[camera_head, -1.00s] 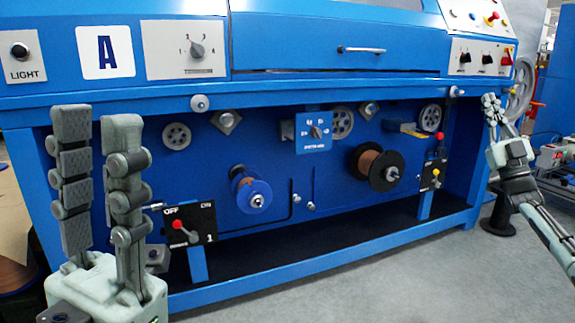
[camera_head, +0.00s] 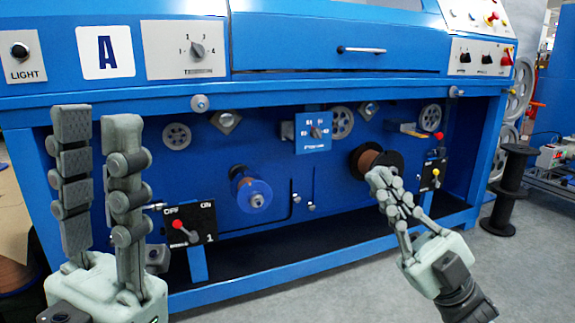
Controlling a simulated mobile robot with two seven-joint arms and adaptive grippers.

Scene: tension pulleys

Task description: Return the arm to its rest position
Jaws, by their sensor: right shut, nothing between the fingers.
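My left gripper (camera_head: 98,130) stands upright at the left of the head view, its two fingers apart with nothing between them. My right gripper (camera_head: 379,177) is at the lower right, in front of the blue machine (camera_head: 300,85). Its fingers are shut and empty, pointing up and left. They cover part of the black spool with brown winding (camera_head: 371,160); whether they touch it cannot be told. My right arm (camera_head: 468,302) comes in from the bottom edge.
A blue spool (camera_head: 250,188) and several grey pulleys (camera_head: 177,136) are on the machine's panel. A switch box with a red lever (camera_head: 190,226) is beside my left gripper. A black empty reel (camera_head: 511,190) stands on the floor at right.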

